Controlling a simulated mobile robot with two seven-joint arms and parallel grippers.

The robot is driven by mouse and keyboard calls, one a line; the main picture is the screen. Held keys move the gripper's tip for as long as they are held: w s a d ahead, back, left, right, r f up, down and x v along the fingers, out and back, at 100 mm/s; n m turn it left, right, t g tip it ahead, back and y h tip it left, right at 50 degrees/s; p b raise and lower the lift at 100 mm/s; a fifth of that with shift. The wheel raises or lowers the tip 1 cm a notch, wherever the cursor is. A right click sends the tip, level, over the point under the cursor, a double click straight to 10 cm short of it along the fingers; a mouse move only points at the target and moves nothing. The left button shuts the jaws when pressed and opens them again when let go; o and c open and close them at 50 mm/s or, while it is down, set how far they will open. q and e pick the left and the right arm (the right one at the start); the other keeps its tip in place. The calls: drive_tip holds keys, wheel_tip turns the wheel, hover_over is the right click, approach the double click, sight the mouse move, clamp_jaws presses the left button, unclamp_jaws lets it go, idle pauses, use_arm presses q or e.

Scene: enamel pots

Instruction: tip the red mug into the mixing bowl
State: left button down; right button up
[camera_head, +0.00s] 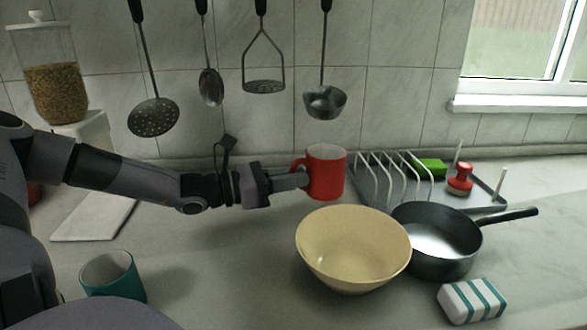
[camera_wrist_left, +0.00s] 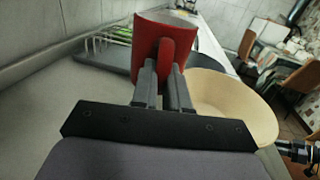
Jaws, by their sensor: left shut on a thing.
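The red mug (camera_head: 327,172) is held up by my left gripper (camera_head: 303,179), whose fingers are shut on its handle side. The mug looks nearly upright in the head view, a little above and behind the rim of the cream mixing bowl (camera_head: 352,250). In the left wrist view the mug (camera_wrist_left: 152,50) stands beyond the fingers (camera_wrist_left: 165,85), with its handle between them. The bowl (camera_wrist_left: 232,105) is to the right of the mug there. The bowl's visible inside looks empty. The mug's contents are hidden.
A dark pan (camera_head: 436,240) stands right beside the bowl. A dish rack (camera_head: 400,180) with a green sponge (camera_head: 432,166) is behind. A striped block (camera_head: 471,300) lies front right, a teal mug (camera_head: 112,275) front left. Utensils hang above.

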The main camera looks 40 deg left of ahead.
drive_tip(key=shift+w+a, duration=0.25)
drive_tip(key=shift+f, duration=0.1)
idle(0.3)
